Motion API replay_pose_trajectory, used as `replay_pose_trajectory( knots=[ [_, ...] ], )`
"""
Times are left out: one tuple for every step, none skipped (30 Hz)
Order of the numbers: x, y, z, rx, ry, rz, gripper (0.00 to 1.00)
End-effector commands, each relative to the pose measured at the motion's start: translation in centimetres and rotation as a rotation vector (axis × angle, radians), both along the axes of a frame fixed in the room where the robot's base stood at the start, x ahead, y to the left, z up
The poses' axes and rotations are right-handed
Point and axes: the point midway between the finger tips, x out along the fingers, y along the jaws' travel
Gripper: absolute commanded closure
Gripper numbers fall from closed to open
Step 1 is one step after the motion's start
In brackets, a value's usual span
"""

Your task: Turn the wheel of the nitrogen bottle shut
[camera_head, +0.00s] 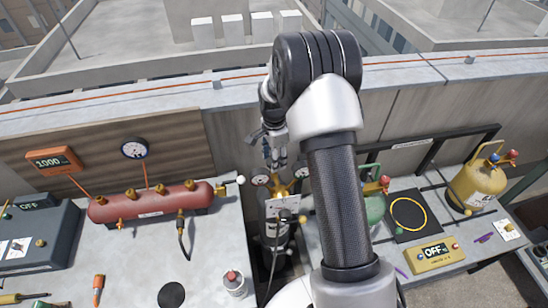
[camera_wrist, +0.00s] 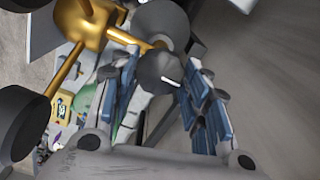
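The nitrogen bottle appears to be the dark bottle (camera_head: 278,238) with a white tag, standing in a gap between two counters in the head view. Brass fittings and gauges (camera_head: 260,180) sit at its top. My gripper (camera_head: 276,160) points down just above them, and my arm hides part of this area. In the wrist view, a brass valve body (camera_wrist: 88,22) carries a dark round wheel (camera_wrist: 160,74) with a white mark. My gripper (camera_wrist: 163,85) is open, its blue-padded fingers on either side of this wheel. I cannot tell whether they touch it.
A second dark disc (camera_wrist: 162,20) is close above the wheel, and dark gauges (camera_wrist: 18,125) stand at left. A red manifold (camera_head: 150,202) lies on the left counter. A green bottle (camera_head: 372,208) and a yellow cylinder (camera_head: 474,187) stand to the right.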

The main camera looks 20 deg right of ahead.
Motion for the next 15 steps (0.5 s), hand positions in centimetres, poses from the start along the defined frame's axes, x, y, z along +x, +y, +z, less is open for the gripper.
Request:
replay_pose_trajectory(
  knots=[
    [0.02,-0.02,0.03,0.0,-0.001,0.0,0.52],
    [0.02,-0.02,0.03,0.0,-0.001,0.0,0.5],
    [0.02,-0.01,0.02,0.0,-0.001,0.001,0.48],
    [0.01,-0.01,0.02,0.0,0.0,0.001,0.46],
    [0.01,-0.01,0.02,0.0,0.0,0.001,0.44],
    [0.0,0.0,0.01,0.0,0.0,0.002,0.41],
    [0.0,0.0,0.01,0.0,0.0,0.002,0.39],
    [0.0,0.01,0.0,0.0,0.0,0.002,0.38],
    [-0.01,0.01,0.0,0.0,0.0,0.002,0.38],
    [-0.01,0.01,0.0,0.0,0.0,0.002,0.38],
    [-0.02,0.01,-0.01,0.0,0.001,0.002,0.38],
    [-0.01,0.02,-0.01,0.0,0.001,0.002,0.38],
    [-0.02,0.02,-0.01,0.0,0.001,0.002,0.38],
    [-0.02,0.02,-0.01,0.0,0.001,0.003,0.38],
    [-0.02,0.02,-0.01,0.0,0.001,0.003,0.38]
  ],
)
